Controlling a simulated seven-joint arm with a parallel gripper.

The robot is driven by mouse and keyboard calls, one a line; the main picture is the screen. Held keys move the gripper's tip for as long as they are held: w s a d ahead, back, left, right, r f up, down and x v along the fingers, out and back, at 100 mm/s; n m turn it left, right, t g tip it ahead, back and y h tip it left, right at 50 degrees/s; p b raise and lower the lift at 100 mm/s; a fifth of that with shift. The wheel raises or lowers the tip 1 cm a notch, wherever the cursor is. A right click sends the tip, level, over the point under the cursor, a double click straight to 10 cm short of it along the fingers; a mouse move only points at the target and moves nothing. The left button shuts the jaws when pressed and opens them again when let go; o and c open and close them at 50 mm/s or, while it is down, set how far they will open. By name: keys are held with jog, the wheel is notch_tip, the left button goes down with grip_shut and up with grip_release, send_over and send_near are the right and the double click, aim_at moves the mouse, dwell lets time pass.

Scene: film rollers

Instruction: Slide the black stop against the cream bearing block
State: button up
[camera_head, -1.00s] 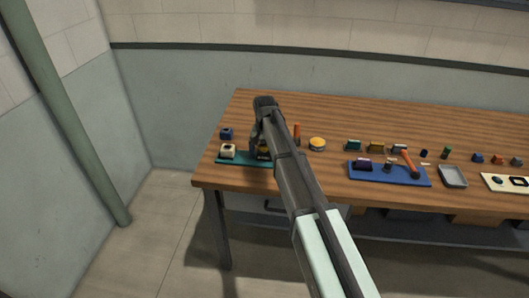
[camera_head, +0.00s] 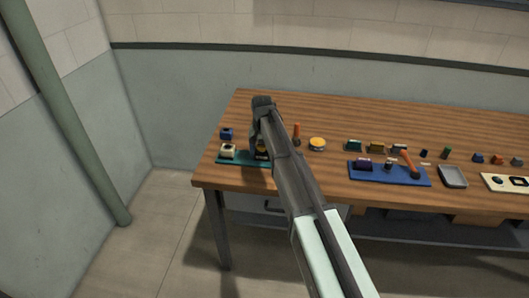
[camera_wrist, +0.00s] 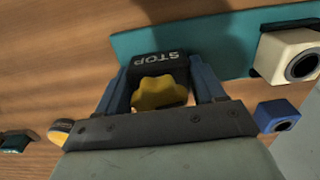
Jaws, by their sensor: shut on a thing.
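The black stop (camera_wrist: 158,59), lettered STOP, stands on the teal base (camera_wrist: 222,42) in the wrist view, with a yellow lobed knob (camera_wrist: 160,93) on its near side. My gripper (camera_wrist: 160,76) is shut on the stop, one blue finger at each side. The cream bearing block (camera_wrist: 288,54), with a dark round bore, is on the same base to the right. A clear gap of teal separates it from the stop. In the head view the cream block (camera_head: 228,151) shows at the left end of the base (camera_head: 236,160); my arm mostly hides the stop.
A blue block (camera_wrist: 277,115) lies off the base near my right finger; it also shows behind the base in the head view (camera_head: 227,133). A yellow round object (camera_head: 317,143) is right of my arm. A blue tray (camera_head: 400,178) with parts lies farther right.

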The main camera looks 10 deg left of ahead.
jog(key=a, duration=0.3)
jog(key=shift+a, duration=0.4)
jog(key=o, duration=1.4)
notch_tip(320, 180, up, 14)
jog(key=shift+f, duration=0.1)
